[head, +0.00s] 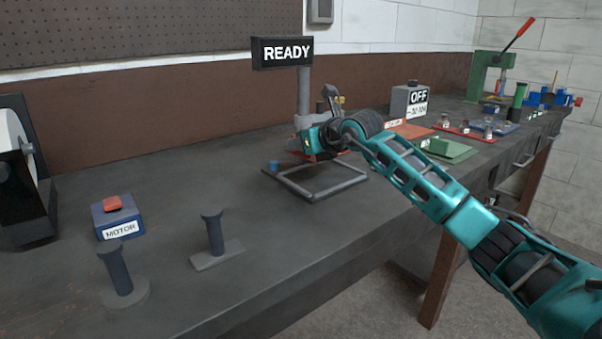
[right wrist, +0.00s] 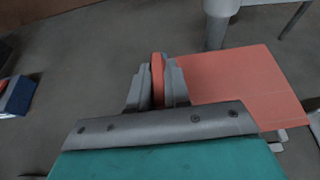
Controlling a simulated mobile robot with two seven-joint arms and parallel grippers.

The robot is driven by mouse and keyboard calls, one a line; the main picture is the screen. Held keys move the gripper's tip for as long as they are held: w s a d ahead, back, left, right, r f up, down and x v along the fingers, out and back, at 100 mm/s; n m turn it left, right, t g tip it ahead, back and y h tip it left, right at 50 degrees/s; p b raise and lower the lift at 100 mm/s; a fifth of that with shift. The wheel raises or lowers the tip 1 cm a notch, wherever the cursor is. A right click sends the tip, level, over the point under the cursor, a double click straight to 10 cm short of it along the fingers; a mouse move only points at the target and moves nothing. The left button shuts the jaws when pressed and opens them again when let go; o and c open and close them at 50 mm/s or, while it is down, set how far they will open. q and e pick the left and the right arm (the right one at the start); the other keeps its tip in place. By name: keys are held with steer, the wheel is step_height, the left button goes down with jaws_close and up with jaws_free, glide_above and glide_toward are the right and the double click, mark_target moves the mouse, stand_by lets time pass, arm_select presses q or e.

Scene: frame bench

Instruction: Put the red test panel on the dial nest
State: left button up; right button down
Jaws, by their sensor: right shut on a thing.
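My right gripper (head: 318,142) is over the bench near the post of the READY sign. In the right wrist view its two fingers (right wrist: 157,85) are shut on an upright red edge or tab of the red test panel (right wrist: 238,85). The panel's flat orange-red face spreads to the right of the fingers. In the head view only a little red shows under the gripper; the arm hides most of the panel. A grey fixture (head: 330,98) stands behind the gripper, partly hidden; I cannot tell for sure that it is the dial nest. My left gripper is not in view.
An open square metal frame (head: 318,195) lies on the bench just in front of the gripper. The MOTOR box (head: 118,218) and two dark posts (head: 213,235) stand left.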

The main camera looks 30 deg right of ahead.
mark_target(301, 184)
step_height(301, 184, down, 2)
steer(key=shift+f, duration=0.25)
step_height(301, 184, down, 4)
steer(key=shift+b, duration=0.3)
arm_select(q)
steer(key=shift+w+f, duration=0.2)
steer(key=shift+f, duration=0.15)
arm_select(e)
steer(key=shift+r, duration=0.1)
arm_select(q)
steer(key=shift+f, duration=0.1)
arm_select(e)
steer(key=shift+f, duration=0.25)
steer(key=c, duration=1.1)
jaws_free()
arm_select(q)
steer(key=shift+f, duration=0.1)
arm_select(e)
steer(key=shift+r, duration=0.1)
